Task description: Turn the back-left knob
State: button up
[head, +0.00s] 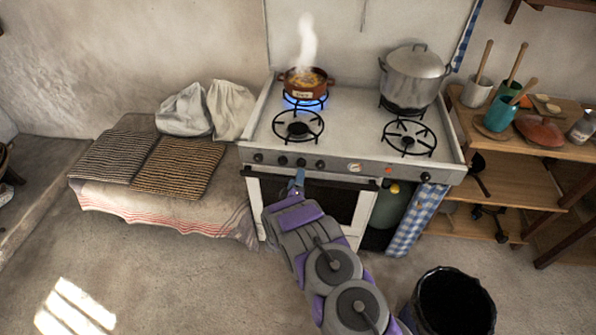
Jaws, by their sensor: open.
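The white stove (346,107) has a row of dark knobs along its front panel. On the left part are the far-left knob (258,157), a second knob (283,161), a third knob (301,163) and a fourth knob (320,165). Their burner labels are too small to read. Blue flame (304,101) burns on the back-left burner under a steaming brown pot (306,83). My gripper (299,176) is open, at the front panel just below the third knob. The fingertips are small here, and I cannot tell whether they touch the knob.
A lidded metal pot (415,76) stands on the back-right burner; both front burners are bare. A cushioned bench (165,208) is left of the stove, a wooden shelf (520,176) right. A black bin (449,300) stands right of my arm. Floor at front left is clear.

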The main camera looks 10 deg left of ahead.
jog(key=s+p, duration=0.1)
jog(key=s, duration=0.9)
jog(key=shift+a+p, duration=0.2)
jog(key=shift+p, duration=0.15)
jog(key=shift+d+f, duration=0.1)
